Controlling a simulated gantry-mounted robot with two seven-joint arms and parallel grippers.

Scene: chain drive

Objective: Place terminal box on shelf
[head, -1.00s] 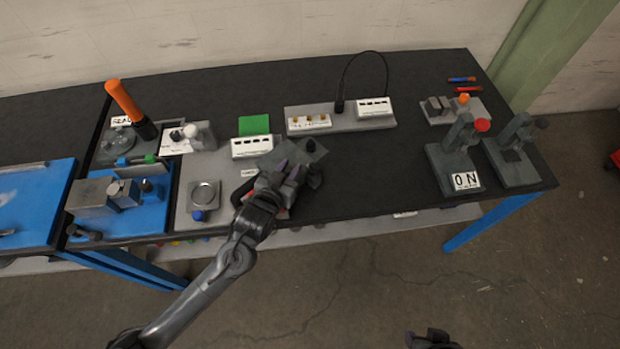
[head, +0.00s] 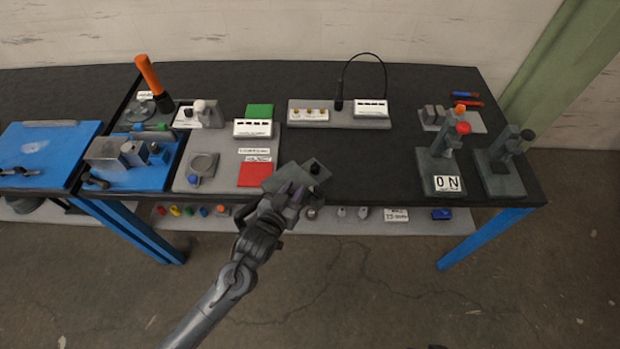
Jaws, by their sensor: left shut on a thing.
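My left gripper (head: 289,191) is shut on a dark grey flat piece with a black knob (head: 315,168), at the front edge of the black table. The fingers and wrist hide part of the held piece, and I cannot tell surely whether it is the terminal box. The grey shelf (head: 340,226) runs below the tabletop and shows in front of its front edge. My arm covers part of the shelf. My right gripper does not show clearly; only a dark sliver is at the bottom edge.
A grey board with a red square (head: 255,174), a green square (head: 260,111) and a white labelled box (head: 253,128) lies left of the gripper. Colored pieces (head: 189,210) and a labelled white piece (head: 396,215) stand on the shelf. An ON-marked press (head: 443,165) stands right.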

